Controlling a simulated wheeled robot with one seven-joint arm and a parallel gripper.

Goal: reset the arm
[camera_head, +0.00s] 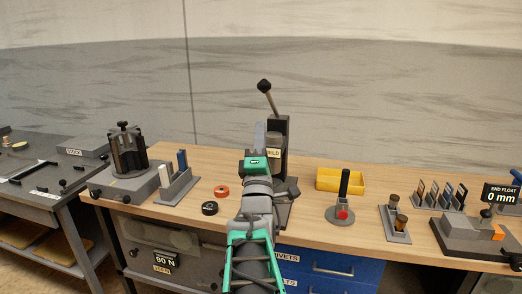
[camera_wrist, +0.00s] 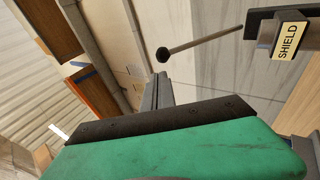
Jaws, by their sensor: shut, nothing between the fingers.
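My arm, green and grey, reaches up from the bottom middle of the head view. My gripper (camera_head: 260,128) is at its end, in front of the dark lever press with the SHIELD label (camera_head: 274,153). Its grey fingers point up and are shut with nothing between them. In the wrist view, the gripper (camera_wrist: 158,82) shows as a thin grey shape beyond my green housing. The press's black-knobbed lever (camera_wrist: 200,41) and its SHIELD label (camera_wrist: 290,40) are at the upper right there. My arm hides part of the press's base.
Blue drawers (camera_head: 328,266) are below. The space above the bench is mostly free.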

